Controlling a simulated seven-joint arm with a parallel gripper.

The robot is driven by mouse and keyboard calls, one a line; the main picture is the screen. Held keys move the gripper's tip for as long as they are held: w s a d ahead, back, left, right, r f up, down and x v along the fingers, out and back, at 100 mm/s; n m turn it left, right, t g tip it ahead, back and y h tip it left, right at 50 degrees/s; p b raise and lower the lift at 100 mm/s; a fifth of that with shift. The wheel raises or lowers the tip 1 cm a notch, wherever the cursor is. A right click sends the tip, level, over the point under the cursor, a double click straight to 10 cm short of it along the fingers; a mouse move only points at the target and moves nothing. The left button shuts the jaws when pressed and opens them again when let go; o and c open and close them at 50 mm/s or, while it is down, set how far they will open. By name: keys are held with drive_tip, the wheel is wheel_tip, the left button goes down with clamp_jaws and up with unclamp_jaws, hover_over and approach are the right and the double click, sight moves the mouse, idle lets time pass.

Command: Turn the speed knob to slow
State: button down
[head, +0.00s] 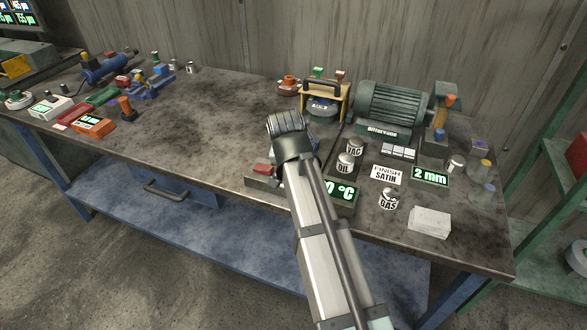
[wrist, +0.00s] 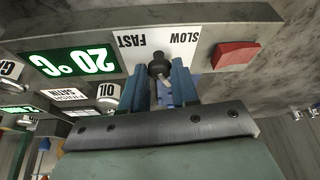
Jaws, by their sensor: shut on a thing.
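The speed knob (wrist: 158,64) is small and dark and stands on a grey panel (wrist: 205,15), under a white label (wrist: 158,40) reading SLOW and FAST, upside down in the wrist view. My gripper (wrist: 161,80) has its two blue fingers on either side of the knob and is shut on it. I cannot tell which word the knob points to. In the head view my arm hides the knob and the fingers.
A red block (wrist: 236,54) sits on the panel on the SLOW side; a green 20 °C display (wrist: 75,60) is on the other. In the head view, the OIL tin (head: 344,163), VAC tin (head: 354,147) and GAS tin (head: 388,199) stand close right of my arm. The bench's middle-left is clear.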

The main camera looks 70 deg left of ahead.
drive_tip(key=n+g, duration=0.1)
drive_tip(key=n, duration=0.2)
drive_tip(key=shift+w+n+y, duration=0.15)
drive_tip(key=shift+n+y, duration=0.15)
drive_tip(key=shift+w+n+g, duration=0.1)
drive_tip(key=shift+n+g, duration=0.8)
drive_tip(key=shift+n, duration=0.9)
drive_tip(key=c, duration=0.8)
unclamp_jaws()
drive_tip(key=shift+c, duration=0.2)
drive_tip(key=v, duration=1.4)
drive_tip(key=shift+w+d+f, duration=0.1)
drive_tip(key=shift+w+f, duration=0.05)
